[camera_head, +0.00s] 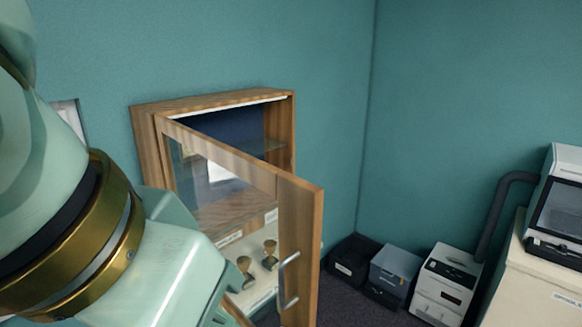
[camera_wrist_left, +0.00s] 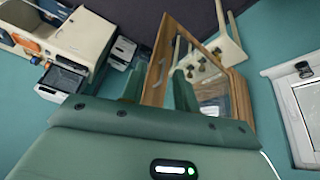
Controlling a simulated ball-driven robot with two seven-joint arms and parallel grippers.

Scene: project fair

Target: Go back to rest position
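My left arm comes in from the left in the head view, with its pale green hand (camera_head: 185,265) in front of the lower left of the wooden wall cabinet (camera_head: 283,140). The fingertips are hidden there. In the left wrist view the two fingers of my left gripper (camera_wrist_left: 158,92) stand apart, with no object visibly held between them. The cabinet's glass door (camera_head: 300,225) stands open toward me, its metal handle (camera_head: 288,280) on its free edge. The door's wooden frame (camera_wrist_left: 240,98) also shows beyond the fingers in the left wrist view. My right gripper is in neither view.
Small gold cups (camera_head: 270,252) show through the door glass. Dark boxes (camera_head: 394,270) and a white machine (camera_head: 446,284) stand on the floor at the right. A pale cabinet (camera_head: 535,285) carries another machine (camera_head: 560,205). Floor shows between the door and boxes.

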